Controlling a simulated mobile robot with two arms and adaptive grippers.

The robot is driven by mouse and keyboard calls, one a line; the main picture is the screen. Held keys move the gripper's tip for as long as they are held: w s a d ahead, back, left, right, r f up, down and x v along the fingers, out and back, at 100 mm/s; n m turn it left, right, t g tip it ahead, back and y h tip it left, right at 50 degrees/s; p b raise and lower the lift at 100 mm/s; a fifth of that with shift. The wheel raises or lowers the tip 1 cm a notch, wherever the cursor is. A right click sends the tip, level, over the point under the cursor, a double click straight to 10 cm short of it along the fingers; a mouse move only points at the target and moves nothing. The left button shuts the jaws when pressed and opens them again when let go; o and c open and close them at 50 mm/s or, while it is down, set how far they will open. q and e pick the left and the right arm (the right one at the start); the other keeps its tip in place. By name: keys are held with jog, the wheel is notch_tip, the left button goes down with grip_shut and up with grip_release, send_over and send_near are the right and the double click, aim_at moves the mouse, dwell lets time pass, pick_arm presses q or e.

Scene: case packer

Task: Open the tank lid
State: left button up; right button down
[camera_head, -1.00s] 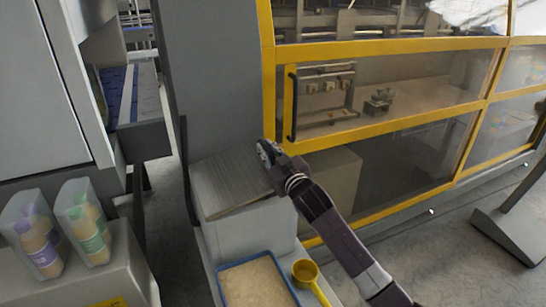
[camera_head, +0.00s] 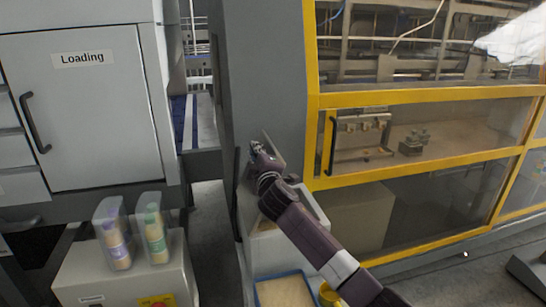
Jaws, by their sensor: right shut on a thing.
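The tank (camera_head: 312,212) is a light grey box standing against the grey machine column. Its grey lid (camera_head: 244,196) is tilted up steeply on the tank's left side, no longer lying flat. My right gripper (camera_head: 258,149) is shut on the lid at its upper edge. My right arm crosses in front of the tank and hides most of its opening, so the inside is hard to see. My left gripper is not in view.
A blue-rimmed tray (camera_head: 284,292) and a yellow scoop (camera_head: 329,294) lie in front of the tank. Two clear containers (camera_head: 113,236) stand on a grey box at the left. A yellow-framed machine door (camera_head: 413,98) is close on the right.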

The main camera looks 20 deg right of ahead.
jog(key=a+f+n+b, duration=0.1)
jog(key=a+n, duration=0.5)
jog(key=a, duration=0.7)
jog(key=shift+w+f, duration=0.15)
jog(key=shift+w, duration=0.2)
jog(key=c, duration=1.9)
grip_release()
jog(key=shift+c, duration=0.2)
jog(key=shift+d, duration=0.1)
jog(key=s, duration=1.2)
jog(key=shift+a, duration=0.4)
